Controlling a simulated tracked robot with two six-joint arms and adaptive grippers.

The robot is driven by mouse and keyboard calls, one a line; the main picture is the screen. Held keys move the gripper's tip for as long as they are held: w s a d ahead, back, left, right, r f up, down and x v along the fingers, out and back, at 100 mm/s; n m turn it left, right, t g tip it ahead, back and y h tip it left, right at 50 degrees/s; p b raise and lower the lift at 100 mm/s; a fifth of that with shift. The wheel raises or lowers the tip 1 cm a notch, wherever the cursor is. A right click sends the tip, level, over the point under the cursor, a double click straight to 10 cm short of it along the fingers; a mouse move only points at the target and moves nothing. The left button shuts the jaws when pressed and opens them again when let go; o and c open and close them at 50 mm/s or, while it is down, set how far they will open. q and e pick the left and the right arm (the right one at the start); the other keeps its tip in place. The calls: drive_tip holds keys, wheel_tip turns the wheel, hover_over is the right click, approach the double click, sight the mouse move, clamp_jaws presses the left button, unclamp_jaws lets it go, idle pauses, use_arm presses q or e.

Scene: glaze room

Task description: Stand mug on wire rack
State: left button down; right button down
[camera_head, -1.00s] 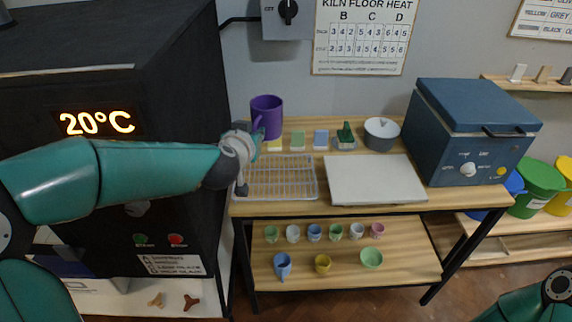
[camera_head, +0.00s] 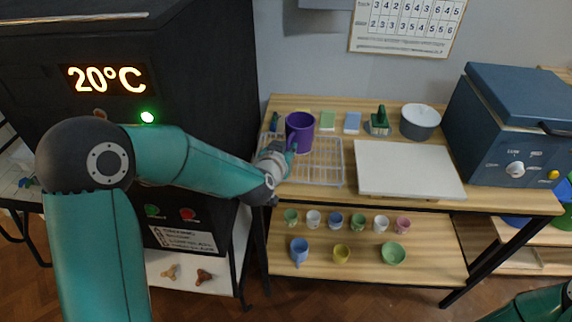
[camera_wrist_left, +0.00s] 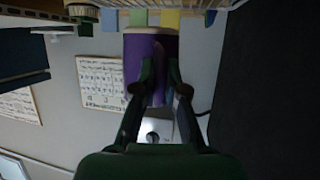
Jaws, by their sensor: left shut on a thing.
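The purple mug (camera_head: 299,133) is upright over the wire rack (camera_head: 327,172), toward its back left part. My left gripper (camera_head: 291,150) is shut on the mug from the front left. In the left wrist view, which is upside down, the mug (camera_wrist_left: 150,50) sits between the two fingers (camera_wrist_left: 160,88), with its handle toward the gripper. A bit of the rack (camera_wrist_left: 222,6) shows at the top edge there. I cannot tell whether the mug's base touches the wires. My right gripper is out of view.
A white board (camera_head: 410,172) lies right of the rack. The black kiln (camera_head: 200,75) rises close on the left. Small cups and bowls stand on the lower shelf (camera_head: 430,262).

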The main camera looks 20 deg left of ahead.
use_arm(q)
wheel_tip(320, 180, down, 5)
drive_tip(key=shift+r, duration=0.1)
idle(0.3)
drive_tip(key=c, duration=1.2)
unclamp_jaws()
drive_tip(key=shift+s, duration=0.1)
drive_tip(key=a+b+v, duration=0.1)
drive_tip(key=b+v, duration=0.1)
drive_tip(key=v, duration=1)
drive_tip(key=s+d+f+g+h, duration=0.1)
drive_tip(key=s+d+f+g, duration=0.2)
drive_tip(key=f, duration=0.7)
drive_tip(key=s+d+f+g+h, duration=0.2)
drive_tip(key=s+d+f+g, duration=0.15)
drive_tip(key=f, duration=0.75)
drive_tip(key=s+d+f+g, duration=0.1)
drive_tip(key=s+f+g, duration=0.1)
drive_tip(key=s+f, duration=0.2)
drive_tip(key=s+d+f+g+h, duration=0.1)
drive_tip(key=s+f+g, duration=0.1)
drive_tip(key=s, duration=0.3)
drive_tip(key=s+d+f+n+g+h, duration=0.1)
drive_tip(key=s+f+g, duration=0.1)
drive_tip(key=s+f, duration=0.3)
drive_tip(key=shift+s+d+f, duration=0.2)
drive_tip(key=shift+d+f, duration=0.05)
drive_tip(key=shift+f, duration=0.1)
